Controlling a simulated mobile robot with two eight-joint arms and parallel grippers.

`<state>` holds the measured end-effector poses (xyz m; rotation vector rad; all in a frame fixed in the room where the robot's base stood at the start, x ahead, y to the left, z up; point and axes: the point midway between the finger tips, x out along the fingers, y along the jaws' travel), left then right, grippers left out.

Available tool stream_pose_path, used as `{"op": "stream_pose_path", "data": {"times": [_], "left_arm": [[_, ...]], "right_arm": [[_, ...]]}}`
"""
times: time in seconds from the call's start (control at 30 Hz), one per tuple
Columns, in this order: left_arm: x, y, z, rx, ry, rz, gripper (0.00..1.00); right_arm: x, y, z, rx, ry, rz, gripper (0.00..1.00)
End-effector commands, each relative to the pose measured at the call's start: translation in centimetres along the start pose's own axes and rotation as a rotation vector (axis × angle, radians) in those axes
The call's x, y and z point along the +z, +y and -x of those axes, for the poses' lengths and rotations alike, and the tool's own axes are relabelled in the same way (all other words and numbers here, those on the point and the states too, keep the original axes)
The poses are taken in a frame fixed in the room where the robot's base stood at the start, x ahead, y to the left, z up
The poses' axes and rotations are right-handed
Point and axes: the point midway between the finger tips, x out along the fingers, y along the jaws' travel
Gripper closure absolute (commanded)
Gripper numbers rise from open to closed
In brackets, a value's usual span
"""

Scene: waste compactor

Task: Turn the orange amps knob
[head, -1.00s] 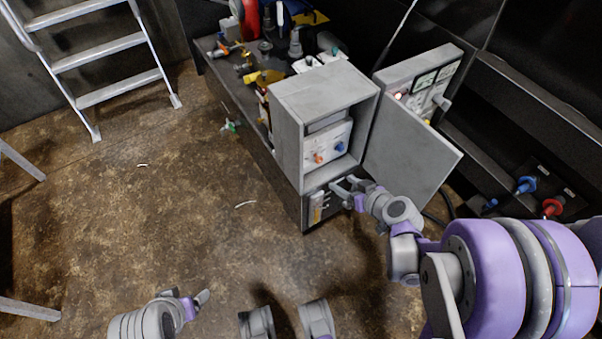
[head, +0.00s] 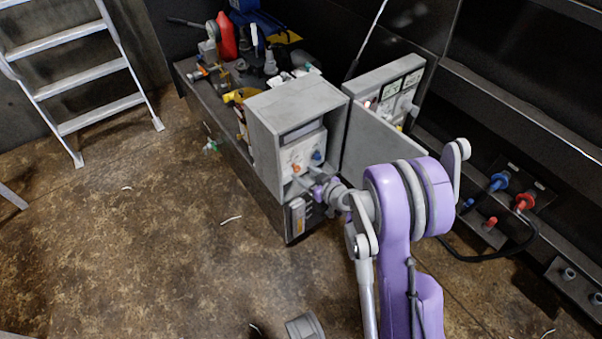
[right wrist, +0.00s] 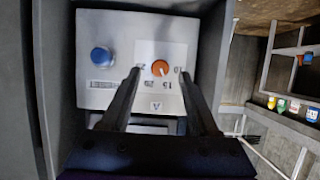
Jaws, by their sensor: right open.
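The orange amps knob (head: 296,168) sits on a pale panel inside an open grey box. In the right wrist view the orange knob (right wrist: 160,68) has a light pointer mark and numbers printed around its lower side. My right gripper (head: 308,183) reaches into the box from the front. In the right wrist view the open right gripper (right wrist: 160,78) has its fingers apart, with the knob showing between the tips. I cannot tell whether they touch it. My left gripper is not in view.
A cluttered bench (head: 222,112) runs behind. The floor at left is mostly clear.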

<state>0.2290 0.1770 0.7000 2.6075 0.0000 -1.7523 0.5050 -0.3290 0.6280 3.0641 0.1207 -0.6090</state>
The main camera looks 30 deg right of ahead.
Motion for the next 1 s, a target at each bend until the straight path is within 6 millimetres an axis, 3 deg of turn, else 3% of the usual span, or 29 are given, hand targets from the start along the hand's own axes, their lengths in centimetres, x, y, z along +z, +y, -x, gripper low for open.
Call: {"op": "stream_pose_path", "data": {"times": [0.2, 0.5, 0.83, 1.0], "left_arm": [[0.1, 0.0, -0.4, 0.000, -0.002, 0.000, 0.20], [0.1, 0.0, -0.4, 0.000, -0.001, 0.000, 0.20], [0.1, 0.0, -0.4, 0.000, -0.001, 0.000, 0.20], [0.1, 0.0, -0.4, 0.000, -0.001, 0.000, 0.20]], "right_arm": [[0.0, 0.0, -2.0, 0.000, 0.000, 0.000, 0.39], [0.0, 0.0, -2.2, 0.001, 0.000, 0.000, 0.39], [0.0, 0.0, -2.2, 0.000, 0.000, 0.000, 0.96], [0.0, 0.0, -2.2, 0.000, 0.000, 0.000, 1.00]]}}
